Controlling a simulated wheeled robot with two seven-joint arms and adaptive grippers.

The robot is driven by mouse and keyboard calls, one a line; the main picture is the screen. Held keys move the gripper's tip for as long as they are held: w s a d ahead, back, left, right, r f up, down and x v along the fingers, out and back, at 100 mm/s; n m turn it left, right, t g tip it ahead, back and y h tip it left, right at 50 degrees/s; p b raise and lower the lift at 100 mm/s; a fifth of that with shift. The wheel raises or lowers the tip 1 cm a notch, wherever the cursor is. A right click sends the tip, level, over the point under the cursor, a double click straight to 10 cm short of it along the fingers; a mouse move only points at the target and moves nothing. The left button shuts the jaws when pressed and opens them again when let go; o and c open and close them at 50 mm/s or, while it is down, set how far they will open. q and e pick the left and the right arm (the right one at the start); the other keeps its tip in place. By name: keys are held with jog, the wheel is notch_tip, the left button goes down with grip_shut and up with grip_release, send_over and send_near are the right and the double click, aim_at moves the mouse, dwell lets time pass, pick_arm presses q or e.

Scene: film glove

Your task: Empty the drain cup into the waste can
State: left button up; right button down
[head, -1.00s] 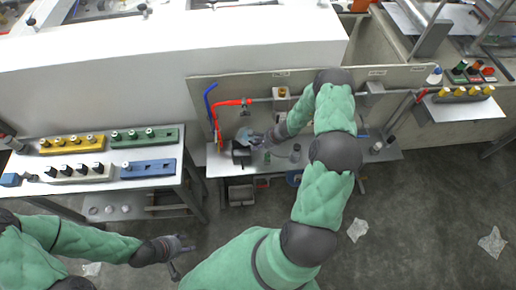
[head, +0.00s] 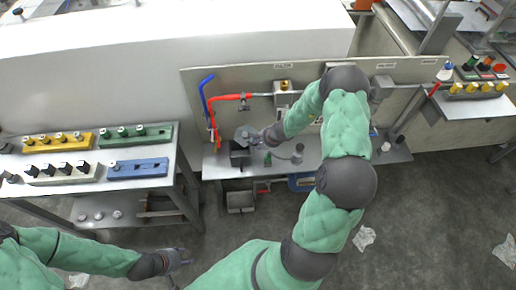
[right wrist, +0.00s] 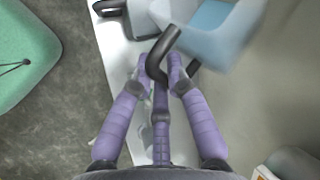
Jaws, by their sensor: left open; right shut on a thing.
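My right gripper (head: 262,138) is shut on the dark curved handle (right wrist: 165,50) of the drain cup. The cup's pale blue translucent body (right wrist: 215,38) fills the upper right of the right wrist view. In the head view the cup (head: 243,132) looks small and grey, just above a dark box (head: 239,156) on the shelf. Its contents are not visible. A grey open bin (head: 240,203) below the shelf's front edge may be the waste can. My left gripper (head: 178,263) is open and empty over the floor at lower left.
A back panel (head: 330,72) with red (head: 230,98) and blue (head: 207,100) hoses stands behind the narrow shelf. A side table holds a yellow block (head: 55,142), a green block (head: 135,136) and a blue block (head: 137,168) with knobs. Crumpled papers (head: 364,238) lie on open floor.

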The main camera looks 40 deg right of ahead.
jog(key=h+b, duration=0.1)
jog(key=b, duration=0.3)
jog(key=h+b, duration=0.1)
jog(key=b, duration=0.3)
jog(key=n+b, duration=0.1)
jog(key=b, duration=0.3)
jog(key=shift+s+a+f+t+h+b, duration=0.1)
jog(key=shift+a+f+t+h+b, duration=0.2)
jog(key=shift+t+h+b, duration=0.1)
jog(key=shift+f+h, duration=0.1)
jog(key=shift+h, duration=0.3)
jog(key=shift+a+f+n+t+h, duration=0.25)
jog(key=shift+n+t+h, duration=0.05)
jog(key=shift+h, duration=0.4)
jog(key=shift+f+h, duration=0.1)
jog(key=shift+h, duration=0.2)
dwell(0.3)
